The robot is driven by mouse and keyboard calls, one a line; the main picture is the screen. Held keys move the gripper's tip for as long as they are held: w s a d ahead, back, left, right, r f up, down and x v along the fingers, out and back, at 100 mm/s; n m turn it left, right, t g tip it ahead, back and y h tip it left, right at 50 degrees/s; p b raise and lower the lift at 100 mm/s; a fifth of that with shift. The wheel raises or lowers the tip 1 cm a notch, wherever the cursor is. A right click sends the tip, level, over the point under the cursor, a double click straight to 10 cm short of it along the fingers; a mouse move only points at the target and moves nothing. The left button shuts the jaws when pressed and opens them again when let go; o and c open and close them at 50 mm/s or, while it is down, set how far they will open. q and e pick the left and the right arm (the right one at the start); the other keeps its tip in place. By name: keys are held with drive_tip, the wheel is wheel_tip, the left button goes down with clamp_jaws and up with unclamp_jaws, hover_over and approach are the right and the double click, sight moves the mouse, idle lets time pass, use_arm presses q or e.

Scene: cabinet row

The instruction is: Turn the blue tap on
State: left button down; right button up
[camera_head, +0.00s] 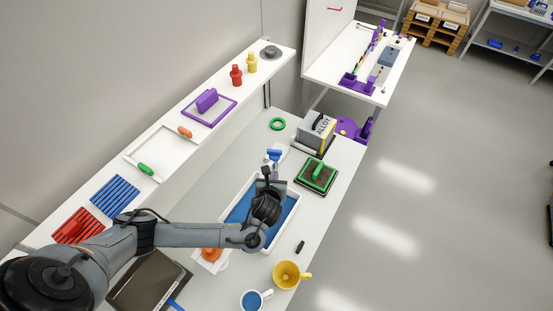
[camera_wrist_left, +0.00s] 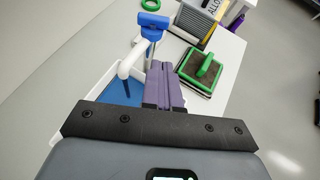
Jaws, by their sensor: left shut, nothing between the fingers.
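The blue tap handle (camera_head: 274,154) stands at the far end of a white sink (camera_head: 296,207) with a blue bottom. In the left wrist view the blue handle (camera_wrist_left: 152,22) sits on a thin stem beside the curved white spout (camera_wrist_left: 133,58). My left gripper (camera_head: 271,174) is over the far part of the sink, just on the near side of the handle. In the wrist view its purple fingers (camera_wrist_left: 162,72) are together and empty, pointing at the stem below the handle. I cannot tell whether they touch the tap. My right gripper is not in view.
A green-handled block (camera_head: 317,176) on a dark pad stands right of the sink. A grey box (camera_head: 315,131) and a green ring (camera_head: 277,124) are behind. A yellow mug (camera_head: 290,274) and a blue-filled mug (camera_head: 254,300) stand nearer. A raised shelf (camera_head: 171,126) runs along the left.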

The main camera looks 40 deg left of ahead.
use_arm(q)
drive_tip(key=b, duration=0.1)
approach(279, 154)
wheel_tip(279, 154, down, 3)
drive_tip(key=shift+w+a, duration=0.75)
drive_tip(key=shift+w, duration=0.35)
drive_tip(key=shift+w+a, duration=0.8)
drive_tip(key=shift+w, duration=0.3)
